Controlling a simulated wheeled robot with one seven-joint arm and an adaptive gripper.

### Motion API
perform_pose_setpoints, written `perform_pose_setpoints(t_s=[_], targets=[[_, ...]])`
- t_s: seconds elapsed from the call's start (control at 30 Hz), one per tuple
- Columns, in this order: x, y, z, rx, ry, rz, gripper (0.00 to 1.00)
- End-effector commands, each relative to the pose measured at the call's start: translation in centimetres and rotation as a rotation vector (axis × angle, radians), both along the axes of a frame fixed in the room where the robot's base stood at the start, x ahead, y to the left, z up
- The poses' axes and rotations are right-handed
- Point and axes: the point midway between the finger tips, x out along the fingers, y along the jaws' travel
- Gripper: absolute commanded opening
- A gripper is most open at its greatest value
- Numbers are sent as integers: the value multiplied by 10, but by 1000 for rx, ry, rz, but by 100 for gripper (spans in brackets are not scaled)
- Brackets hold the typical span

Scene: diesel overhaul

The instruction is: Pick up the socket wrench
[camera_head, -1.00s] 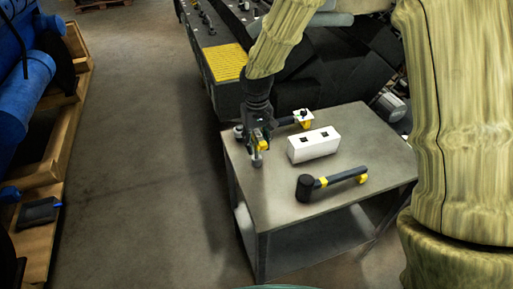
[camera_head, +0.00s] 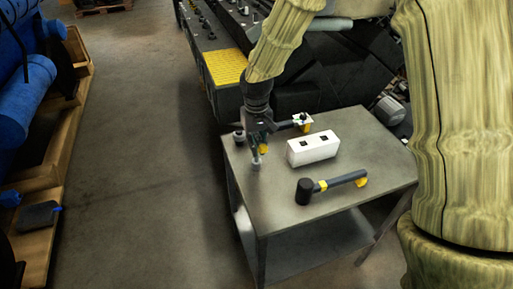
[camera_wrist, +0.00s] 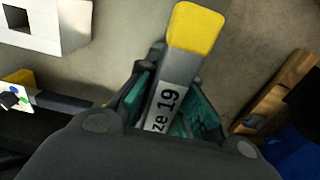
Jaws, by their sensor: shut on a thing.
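In the wrist view the grey socket wrench (camera_wrist: 180,68), with a white label reading "ze 19" and a yellow end, lies between the teal pads of my gripper (camera_wrist: 170,110). My gripper is shut on it. In the head view my gripper (camera_head: 256,155) is at the left side of the metal table (camera_head: 300,215), pointing down. There the wrench is mostly hidden by the gripper, with a little yellow showing. I cannot tell whether the wrench touches the tabletop.
A white block with dark square holes (camera_head: 313,149) stands right of my gripper. A black mallet (camera_head: 330,185) lies in front of it. A dark tool with a white and yellow end (camera_head: 302,122) lies behind. A small dark object (camera_head: 239,136) is at the table's left edge.

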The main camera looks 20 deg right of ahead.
Motion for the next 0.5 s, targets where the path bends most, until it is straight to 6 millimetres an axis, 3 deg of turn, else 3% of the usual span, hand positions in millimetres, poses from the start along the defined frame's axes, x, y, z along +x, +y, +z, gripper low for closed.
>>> perform_pose_setpoints(t_s=[0.37, 0.5], targets=[[1, 0, 34, 2, -3, 0, 0], [-24, -1, 34, 1, -1, 0, 0]])
